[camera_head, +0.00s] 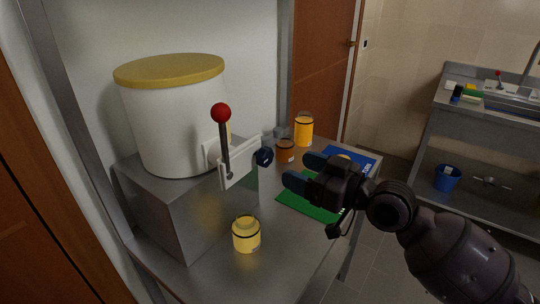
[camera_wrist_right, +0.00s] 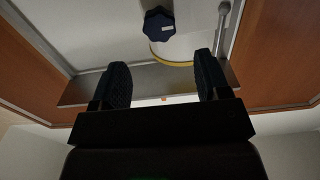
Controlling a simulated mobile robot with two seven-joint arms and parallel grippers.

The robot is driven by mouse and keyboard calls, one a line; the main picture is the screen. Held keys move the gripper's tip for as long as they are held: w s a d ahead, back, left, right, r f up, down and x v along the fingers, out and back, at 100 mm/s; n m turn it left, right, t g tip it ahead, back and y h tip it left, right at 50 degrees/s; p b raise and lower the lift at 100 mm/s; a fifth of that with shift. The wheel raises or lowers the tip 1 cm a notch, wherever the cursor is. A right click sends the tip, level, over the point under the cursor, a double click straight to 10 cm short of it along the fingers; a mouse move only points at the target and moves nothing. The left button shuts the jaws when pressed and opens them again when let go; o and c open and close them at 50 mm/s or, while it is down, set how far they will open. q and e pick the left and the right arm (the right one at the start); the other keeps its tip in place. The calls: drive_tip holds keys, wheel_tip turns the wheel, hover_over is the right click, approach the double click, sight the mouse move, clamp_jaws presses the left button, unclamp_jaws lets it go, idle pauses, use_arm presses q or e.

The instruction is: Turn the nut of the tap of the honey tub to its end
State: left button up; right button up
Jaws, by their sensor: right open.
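The honey tub (camera_head: 172,125) is a white drum with a yellow lid, on a steel block at the left of the table. Its tap has a white body (camera_head: 240,163), an upright lever with a red ball (camera_head: 221,113), and a dark blue lobed nut (camera_head: 264,156) on its right end. My right gripper (camera_head: 303,171) is open and empty, a short gap to the right of the nut, its fingers pointing toward it. In the right wrist view the nut (camera_wrist_right: 158,24) shows ahead, beyond the open fingertips and roughly between them. My left gripper is not in view.
A yellow jar (camera_head: 246,235) stands on the table below the tap. A brown jar (camera_head: 285,151) and a taller orange jar (camera_head: 304,128) stand behind. A green mat (camera_head: 297,206) and a blue one (camera_head: 364,160) lie under my right arm. A sink bench (camera_head: 432,126) is far right.

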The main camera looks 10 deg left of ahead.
sight(269, 157)
drive_tip(key=x, duration=0.8)
drive_tip(key=shift+a, duration=0.1)
drive_tip(key=c, duration=0.9)
